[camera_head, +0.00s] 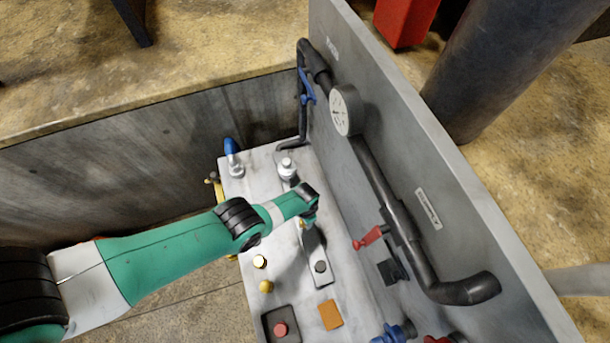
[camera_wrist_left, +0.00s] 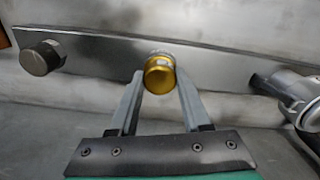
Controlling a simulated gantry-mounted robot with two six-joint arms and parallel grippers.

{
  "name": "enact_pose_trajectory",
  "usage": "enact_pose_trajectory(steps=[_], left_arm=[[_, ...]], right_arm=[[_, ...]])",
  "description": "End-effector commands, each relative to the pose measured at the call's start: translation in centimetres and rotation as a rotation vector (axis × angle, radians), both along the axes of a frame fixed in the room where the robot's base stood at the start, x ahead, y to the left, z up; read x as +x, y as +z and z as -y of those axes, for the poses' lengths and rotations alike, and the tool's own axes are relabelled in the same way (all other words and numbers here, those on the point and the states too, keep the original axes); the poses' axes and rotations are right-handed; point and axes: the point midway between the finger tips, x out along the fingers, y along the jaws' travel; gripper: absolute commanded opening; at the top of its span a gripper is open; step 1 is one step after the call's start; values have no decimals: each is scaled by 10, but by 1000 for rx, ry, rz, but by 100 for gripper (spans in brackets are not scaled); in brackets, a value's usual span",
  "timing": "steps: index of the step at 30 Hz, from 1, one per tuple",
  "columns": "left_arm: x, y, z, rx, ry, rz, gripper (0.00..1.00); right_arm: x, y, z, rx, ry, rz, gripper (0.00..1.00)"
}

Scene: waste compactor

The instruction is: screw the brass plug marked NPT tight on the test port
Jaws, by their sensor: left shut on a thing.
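A brass plug (camera_wrist_left: 159,75) with a knurled silver rim sits between the fingertips of my left gripper (camera_wrist_left: 161,82) in the left wrist view. The gripper is shut on it. The plug is in front of a flat grey metal bar (camera_wrist_left: 105,57); I cannot tell whether it touches a port there or how far it is threaded. No NPT marking is readable. In the head view my left gripper (camera_head: 303,222) points down at the bench and is mostly hidden by my wrist. My right gripper is not in view.
Two small brass pieces (camera_head: 260,261) (camera_head: 266,286) stand on the pale bench top (camera_head: 300,303). A dark round knob (camera_head: 321,267), an orange block (camera_head: 330,315) and a red button (camera_head: 280,329) are nearby. An upright grey panel (camera_head: 440,190) with a gauge (camera_head: 341,110) and pipes borders the right.

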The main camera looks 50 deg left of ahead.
Motion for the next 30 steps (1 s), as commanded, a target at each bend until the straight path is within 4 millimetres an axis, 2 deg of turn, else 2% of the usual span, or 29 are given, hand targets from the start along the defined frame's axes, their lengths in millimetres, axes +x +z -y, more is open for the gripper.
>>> enact_pose_trajectory(steps=[3,9,10,15,16,22,23,30], left_arm=[[0,0,0,0,-129,0,0],[0,0,0,0,-147,0,0],[0,0,0,0,-147,0,49],[0,0,0,0,-145,0,80],[0,0,0,0,-145,0,83],[0,0,0,0,-144,0,83],[0,0,0,0,-144,-1,78],[0,0,0,0,-139,0,78]], right_arm=[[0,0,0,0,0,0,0],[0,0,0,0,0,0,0],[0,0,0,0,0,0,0],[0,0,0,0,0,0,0],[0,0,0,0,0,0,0],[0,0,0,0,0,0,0],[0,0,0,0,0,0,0],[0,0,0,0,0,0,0]])
